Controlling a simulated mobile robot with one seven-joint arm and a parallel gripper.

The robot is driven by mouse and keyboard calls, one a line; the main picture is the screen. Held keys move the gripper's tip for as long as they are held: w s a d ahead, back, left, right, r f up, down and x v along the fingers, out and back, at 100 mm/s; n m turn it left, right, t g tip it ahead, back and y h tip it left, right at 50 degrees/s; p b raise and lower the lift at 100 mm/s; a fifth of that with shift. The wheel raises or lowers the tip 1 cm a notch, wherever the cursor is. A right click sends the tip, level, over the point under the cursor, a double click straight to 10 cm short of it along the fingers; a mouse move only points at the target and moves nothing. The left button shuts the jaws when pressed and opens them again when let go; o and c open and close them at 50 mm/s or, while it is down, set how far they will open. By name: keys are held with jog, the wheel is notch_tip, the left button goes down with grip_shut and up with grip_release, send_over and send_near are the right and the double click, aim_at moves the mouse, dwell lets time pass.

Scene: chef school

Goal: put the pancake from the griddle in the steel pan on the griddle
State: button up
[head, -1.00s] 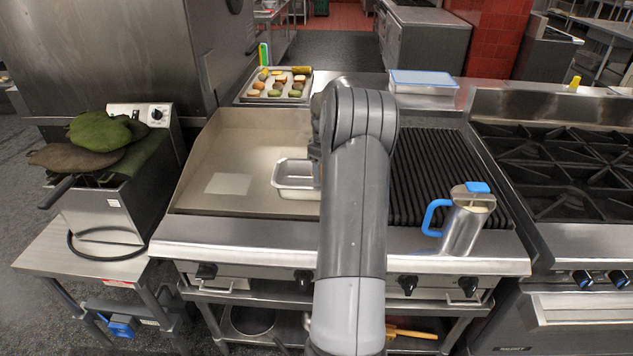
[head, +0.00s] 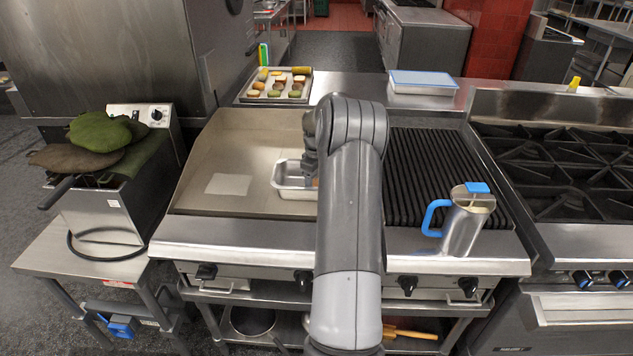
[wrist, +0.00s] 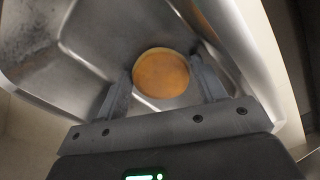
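The round golden-brown pancake (wrist: 161,73) is between the two fingertips of my gripper (wrist: 160,78) in the wrist view. The fingers meet its left and right edges, with its flat face toward the camera. The steel pan (head: 282,191) is a shallow rectangular tray on the right part of the flat griddle (head: 245,140). Its wall and floor (wrist: 95,22) surround the pancake in the wrist view. I cannot tell whether the pancake touches the pan floor. In the head view my arm hides the pan's right side and most of the gripper (head: 311,165).
A pale square sheet (head: 228,184) lies on the griddle, left of the pan. The ribbed grill (head: 440,165) is to the right, with a blue-handled steel jug (head: 465,225) at its front. A food tray (head: 277,85) and a blue-lidded container (head: 422,82) stand behind.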

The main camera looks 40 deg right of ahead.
jog(key=shift+o, duration=0.5)
jog(key=shift+r, duration=0.15)
notch_tip(320, 180, up, 12)
jog(key=s+a+r+t+h, duration=0.1)
jog(key=a+r, duration=0.8)
jog(key=a, duration=0.5)
jog(key=s+a+r+m+t, duration=0.1)
jog(key=s+a+r, duration=0.2)
jog(key=s+a, duration=0.65)
jog(key=s+a+r+m+t, duration=0.1)
jog(key=s+a+r+t, duration=0.1)
jog(key=s+a, duration=0.8)
jog(key=s+a+f+m+t+y, duration=0.1)
jog(key=s+a+f, duration=0.3)
jog(key=s+a, duration=0.4)
jog(key=shift+s+a+f+t, duration=0.15)
jog(key=shift+a+f+t, duration=0.15)
jog(key=shift+a+f, duration=0.05)
jog(key=shift+o, duration=0.4)
